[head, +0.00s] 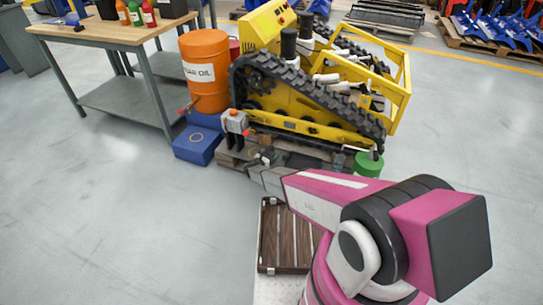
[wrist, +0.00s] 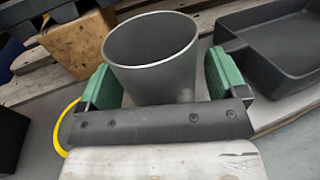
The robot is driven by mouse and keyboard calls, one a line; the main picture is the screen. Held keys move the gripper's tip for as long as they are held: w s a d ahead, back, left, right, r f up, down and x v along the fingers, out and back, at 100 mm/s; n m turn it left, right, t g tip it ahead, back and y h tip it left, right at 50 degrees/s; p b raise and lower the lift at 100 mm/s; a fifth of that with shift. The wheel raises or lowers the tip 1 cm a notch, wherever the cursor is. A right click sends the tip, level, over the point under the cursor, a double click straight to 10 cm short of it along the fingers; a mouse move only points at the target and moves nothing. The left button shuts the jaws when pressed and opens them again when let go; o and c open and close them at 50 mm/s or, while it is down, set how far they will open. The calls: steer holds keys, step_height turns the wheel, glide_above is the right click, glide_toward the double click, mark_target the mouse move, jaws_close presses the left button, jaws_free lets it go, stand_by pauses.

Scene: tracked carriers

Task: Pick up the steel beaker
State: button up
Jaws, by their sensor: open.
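The steel beaker (wrist: 152,62) is a grey metal cup, open at the top, in the middle of the wrist view. My gripper (wrist: 160,78) is open, with one green finger pad on each side of the beaker. The beaker stands between the pads, with a narrow gap showing at the right; I cannot tell whether the left pad touches it. The beaker's base is hidden behind the gripper's dark crossbar. In the head view my gripper (head: 262,164) is small beside the pallet, and I cannot make out the beaker there.
A black tray (wrist: 282,50) lies close to the right pad. A worn tan block (wrist: 78,42) sits behind the left pad. A yellow tracked carrier (head: 315,95) rises behind the pallet, with an orange drum (head: 205,58) and blue box (head: 196,146) to its left. The left floor is clear.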

steer(key=c, duration=1.1)
steer(key=shift+o, duration=0.2)
steer(key=shift+r, duration=0.1)
